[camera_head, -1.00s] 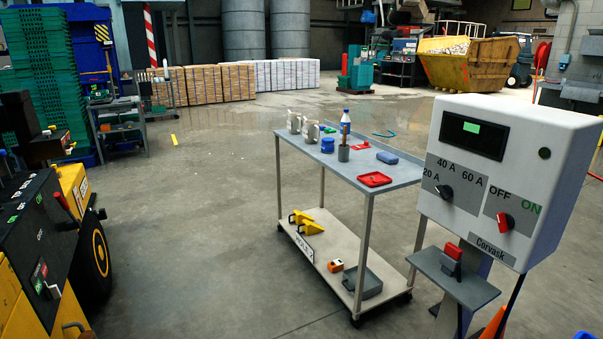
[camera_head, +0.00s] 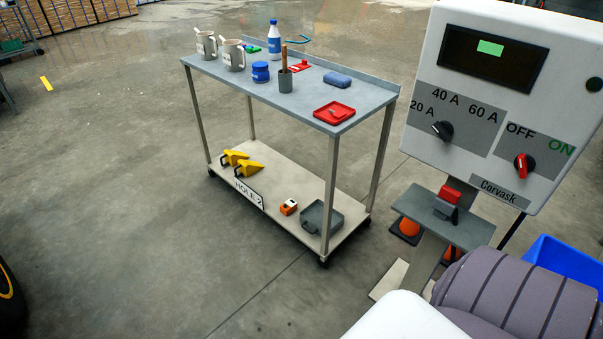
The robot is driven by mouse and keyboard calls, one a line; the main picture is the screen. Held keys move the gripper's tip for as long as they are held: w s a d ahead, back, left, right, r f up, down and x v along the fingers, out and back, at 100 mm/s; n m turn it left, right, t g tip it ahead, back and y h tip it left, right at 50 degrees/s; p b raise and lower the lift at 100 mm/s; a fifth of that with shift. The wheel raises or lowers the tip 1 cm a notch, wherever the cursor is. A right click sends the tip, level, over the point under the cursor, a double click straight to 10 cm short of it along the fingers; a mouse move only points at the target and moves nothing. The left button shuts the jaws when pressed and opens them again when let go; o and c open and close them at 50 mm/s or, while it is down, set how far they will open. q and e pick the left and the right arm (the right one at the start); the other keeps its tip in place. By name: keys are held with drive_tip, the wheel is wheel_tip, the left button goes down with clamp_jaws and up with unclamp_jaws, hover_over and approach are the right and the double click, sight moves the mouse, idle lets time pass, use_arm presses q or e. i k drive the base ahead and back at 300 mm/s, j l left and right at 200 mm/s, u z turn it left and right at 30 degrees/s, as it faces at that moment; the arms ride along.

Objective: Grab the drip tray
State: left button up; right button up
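A dark grey shallow tray (camera_head: 334,217) lies on the lower shelf of the cart (camera_head: 277,208), at its right end beside the front right leg, which hides part of it. It looks like the drip tray. A small red tray (camera_head: 334,113) sits on the cart's top at the right front corner. The frames do not label either one. Neither of my grippers is in view.
Jugs, a bottle (camera_head: 274,39) and a blue jar stand on top. The control box (camera_head: 506,95) stands right of the cart, near orange cones. Floor left and front is clear.

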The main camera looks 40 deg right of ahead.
sight(312, 217)
drive_tip(key=i+z, duration=0.35)
drive_tip(key=i+j+z, duration=0.15)
drive_tip(key=i+z, duration=0.25)
drive_tip(key=i+j+z, duration=0.35)
drive_tip(key=i+l, duration=0.05)
drive_tip(key=i, duration=0.05)
